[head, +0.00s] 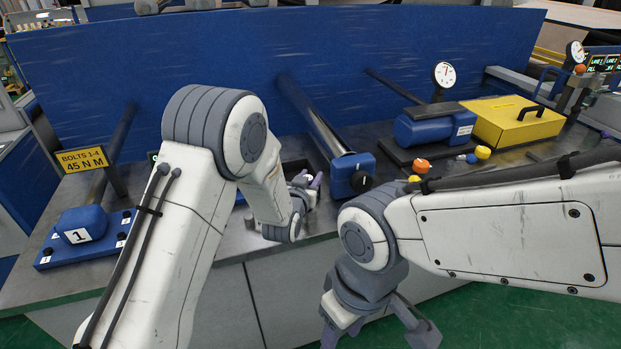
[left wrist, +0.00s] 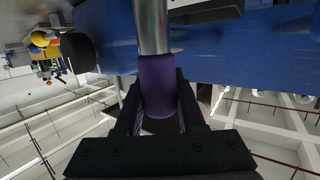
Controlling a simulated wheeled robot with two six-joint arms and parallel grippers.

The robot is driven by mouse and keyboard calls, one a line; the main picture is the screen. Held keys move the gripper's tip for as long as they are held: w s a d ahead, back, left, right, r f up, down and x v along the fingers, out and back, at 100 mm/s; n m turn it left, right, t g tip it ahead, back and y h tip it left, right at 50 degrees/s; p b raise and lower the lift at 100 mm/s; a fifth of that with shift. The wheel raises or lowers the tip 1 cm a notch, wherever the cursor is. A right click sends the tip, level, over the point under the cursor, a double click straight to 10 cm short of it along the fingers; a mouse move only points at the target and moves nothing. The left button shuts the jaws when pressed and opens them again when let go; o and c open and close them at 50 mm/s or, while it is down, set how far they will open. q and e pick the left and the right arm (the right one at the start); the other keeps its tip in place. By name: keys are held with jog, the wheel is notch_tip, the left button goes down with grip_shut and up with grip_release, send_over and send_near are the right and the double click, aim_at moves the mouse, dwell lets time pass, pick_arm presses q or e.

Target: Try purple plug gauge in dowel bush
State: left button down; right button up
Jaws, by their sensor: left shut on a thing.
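My left gripper (head: 305,186) is low over the bench front, mostly hidden by its own wrist in the head view. In the left wrist view, my left gripper (left wrist: 158,105) is shut on the purple handle of the plug gauge (left wrist: 157,80). The gauge's silver shaft (left wrist: 152,25) runs away from the jaws, in front of a blue surface; its far end is out of frame. A small purple part of the gauge (head: 316,181) shows in the head view. I cannot make out the dowel bush. My right gripper (head: 382,330) hangs empty with fingers apart in front of the bench.
A blue block with a long bar (head: 352,174) stands just right of my left gripper. A blue block marked 1 (head: 82,225) is at left. A yellow box (head: 512,121), a blue cylinder unit (head: 434,124) and small coloured knobs (head: 421,166) are at right. A blue panel (head: 220,60) closes the back.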

jog(key=shift+f+b, duration=0.55)
dwell(1.6)
jog(key=shift+f+b, duration=0.75)
dwell(2.5)
jog(key=shift+f+b, duration=0.65)
dwell(1.9)
